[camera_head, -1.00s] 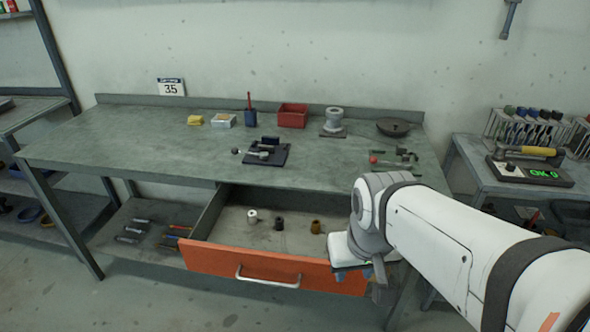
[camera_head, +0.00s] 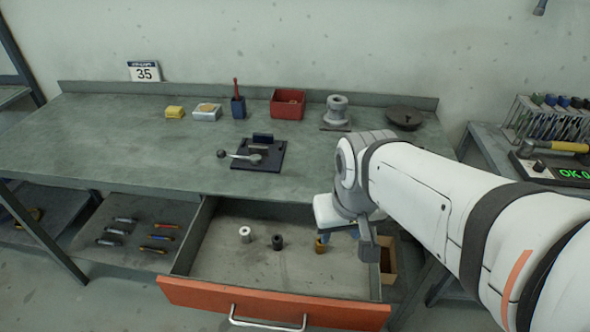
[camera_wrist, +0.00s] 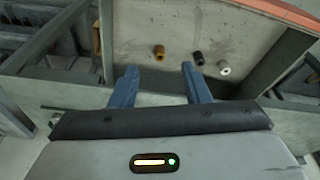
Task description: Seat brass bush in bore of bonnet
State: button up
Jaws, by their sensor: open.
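The brass bush (camera_head: 320,246) stands in the open drawer, right of a black bush and a white one. It also shows in the wrist view (camera_wrist: 159,52), beyond my fingertips and roughly in line with the gap between them. My gripper (camera_wrist: 157,67) has its two blue fingers apart with nothing between them. In the head view my gripper (camera_head: 325,236) hangs over the right part of the drawer, partly hidden by my arm. A grey flanged casting (camera_head: 337,111), which may be the bonnet, stands upright at the back of the bench; its bore is not clear.
The black bush (camera_head: 277,242) and white bush (camera_head: 245,234) stand close by in the drawer (camera_head: 230,265). Its orange front (camera_head: 260,303) and side walls bound the space. A dark fixture (camera_head: 258,154) sits mid-bench. The bench's left part is clear.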

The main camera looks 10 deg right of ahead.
jog(key=shift+o, duration=0.6)
jog(key=shift+w+f, duration=0.1)
jog(key=shift+w, duration=0.25)
jog(key=w+f+m, duration=0.1)
jog(key=w, duration=0.1)
jog(key=w+f+m+g, duration=0.1)
jog(key=w+f, duration=0.1)
jog(key=w, duration=0.1)
jog(key=w+d+f+m+p, duration=0.1)
jog(key=w, duration=0.1)
jog(key=shift+w+f, duration=0.25)
jog(key=shift+f, duration=0.15)
jog(key=m+g, duration=0.2)
jog(key=m, duration=0.1)
send_near(320, 240)
jog(key=shift+s+d+f+p, duration=0.15)
jog(key=shift+d+f+p, duration=0.15)
jog(key=shift+p, duration=0.15)
jog(key=f, duration=0.8)
jog(key=shift+a+f, duration=0.15)
jog(key=shift+a, duration=0.1)
grip_shut()
